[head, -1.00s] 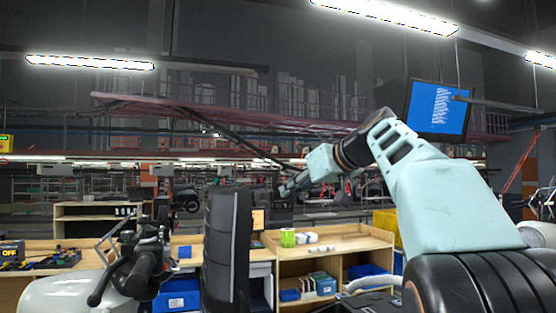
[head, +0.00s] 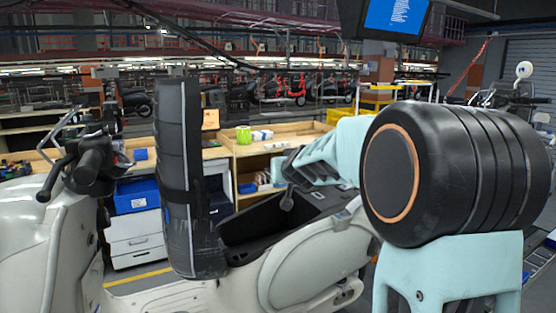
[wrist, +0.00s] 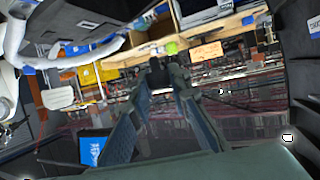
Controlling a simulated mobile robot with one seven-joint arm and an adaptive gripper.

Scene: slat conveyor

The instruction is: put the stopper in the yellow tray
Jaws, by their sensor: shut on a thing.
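My gripper (wrist: 157,72) shows in the wrist view with its two long fingers coming together on a small dark thing, which seems to be the stopper (wrist: 156,78); its shape is mostly hidden by the fingers. In the head view my gripper (head: 285,172) points left above the scooter's seat opening, and what it holds is too dark to make out. A yellow tray-like container (head: 377,97) stands at the back right of the wooden bench in the head view. A second yellow container (head: 340,115) sits in front of it. I cannot tell which is the yellow tray.
A pale scooter (head: 310,262) stands close in front, with a tall black upright piece (head: 178,180) left of my gripper. Behind are a wooden bench (head: 265,146), a blue bin (head: 137,195) and white drawers (head: 135,240). A screen (head: 396,15) hangs above.

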